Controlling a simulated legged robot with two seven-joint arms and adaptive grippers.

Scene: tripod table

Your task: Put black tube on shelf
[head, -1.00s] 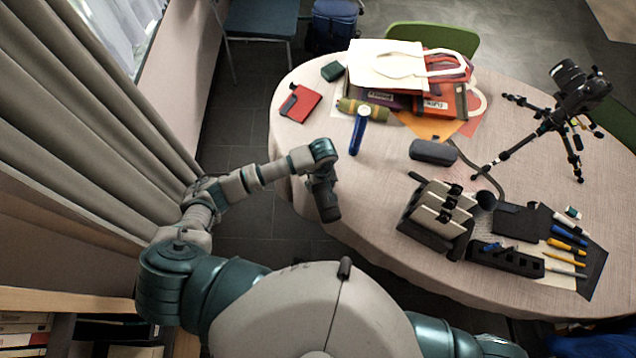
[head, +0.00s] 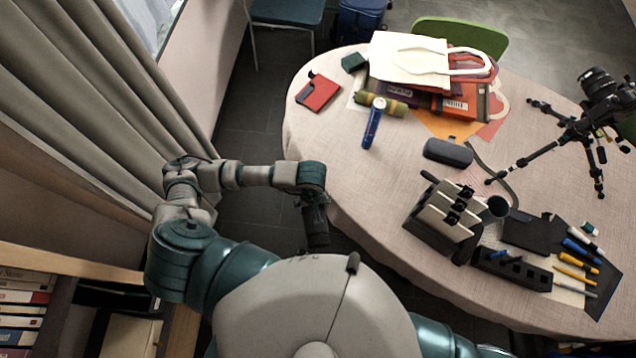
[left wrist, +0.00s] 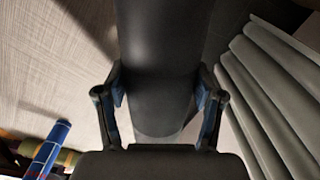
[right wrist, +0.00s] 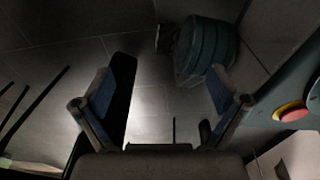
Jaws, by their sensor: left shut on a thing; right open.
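My left gripper (head: 312,203) is shut on the black tube (head: 318,232), just off the table's near left edge. The tube hangs down toward my body, and the fingers are hard to make out there. In the left wrist view the tube (left wrist: 158,60) is a thick dark cylinder between the two fingers (left wrist: 160,105). My right gripper (right wrist: 165,98) is open and empty in the right wrist view, over dark floor. It is out of sight in the head view. A wooden shelf (head: 85,262) with books stands at the bottom left of the head view, apart from the tube.
The oval table (head: 345,180) holds a blue tube (head: 373,124), bags (head: 410,62), a grey case (head: 448,152), an organizer (head: 445,215) and a tripod with camera (head: 570,135). A curtain (head: 100,90) hangs on the left. Floor (head: 245,120) is open between curtain and table.

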